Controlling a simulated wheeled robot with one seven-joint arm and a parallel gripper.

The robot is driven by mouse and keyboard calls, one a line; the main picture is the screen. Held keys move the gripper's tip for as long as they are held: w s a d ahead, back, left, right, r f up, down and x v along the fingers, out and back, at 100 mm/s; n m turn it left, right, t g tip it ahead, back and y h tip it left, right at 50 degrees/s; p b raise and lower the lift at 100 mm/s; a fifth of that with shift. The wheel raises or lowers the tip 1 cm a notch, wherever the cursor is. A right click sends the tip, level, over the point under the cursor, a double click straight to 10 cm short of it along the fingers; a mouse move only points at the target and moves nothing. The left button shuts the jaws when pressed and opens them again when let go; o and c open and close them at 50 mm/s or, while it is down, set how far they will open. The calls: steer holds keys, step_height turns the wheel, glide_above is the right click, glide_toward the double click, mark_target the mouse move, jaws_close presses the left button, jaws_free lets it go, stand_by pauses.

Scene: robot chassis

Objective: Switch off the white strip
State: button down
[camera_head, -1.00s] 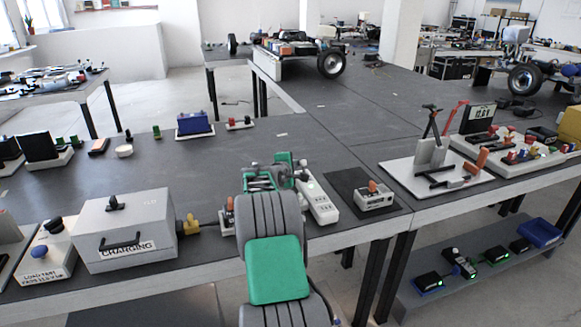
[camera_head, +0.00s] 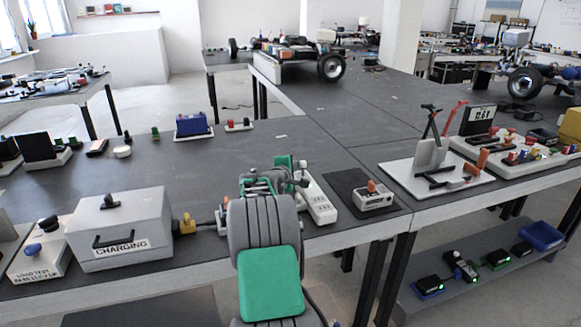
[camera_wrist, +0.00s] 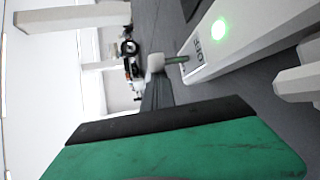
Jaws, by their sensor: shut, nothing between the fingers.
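The white strip (camera_head: 318,205) lies on the dark bench, just right of my gripper. My gripper (camera_head: 301,172) is shut and empty, close to the strip's far end. I cannot tell whether it touches the strip. A green and black part of my gripper fills the lower wrist view.
A white box marked CHARGING (camera_head: 122,240) with a yellow connector stands on the left. A small device with an orange knob (camera_head: 373,198) sits on a black mat to the right. A white board with stands (camera_head: 436,172) lies further right. The bench behind is mostly clear.

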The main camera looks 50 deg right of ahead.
steer(key=shift+s+a+f, duration=0.1)
steer(key=shift+s+a, duration=0.1)
steer(key=shift+s, duration=0.3)
steer(key=shift+a+r, duration=0.2)
steer(key=shift+a, duration=0.15)
steer(key=v, duration=0.7)
steer(key=shift+s, duration=0.1)
